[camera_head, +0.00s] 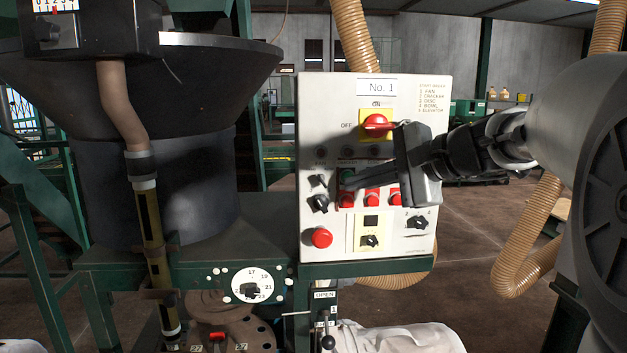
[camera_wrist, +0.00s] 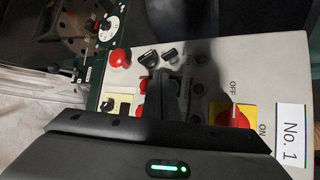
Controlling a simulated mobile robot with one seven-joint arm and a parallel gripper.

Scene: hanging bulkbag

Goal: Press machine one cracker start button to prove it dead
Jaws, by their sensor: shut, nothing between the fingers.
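The white control panel marked No. 1 (camera_head: 430,105) stands upright in the head view, and its face also shows in the wrist view (camera_wrist: 272,60). A green button (camera_head: 347,173) sits in the panel's middle, partly covered by my fingers; a bit of green also shows in the wrist view (camera_wrist: 176,87). Its small label is too blurred to read surely. My gripper (camera_head: 344,184) is shut and empty, its fingertips at or very near this green button. I cannot tell whether they touch it. The red main switch (camera_head: 376,122) on a yellow plate has its handle towards OFF.
Red buttons (camera_head: 372,196) lie in a row below my fingers. Black selector knobs (camera_head: 318,203) are left of them, with a large red button (camera_head: 322,238) below. A dark hopper (camera_head: 180,180) stands left of the panel. A beige hose (camera_head: 525,260) hangs at right.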

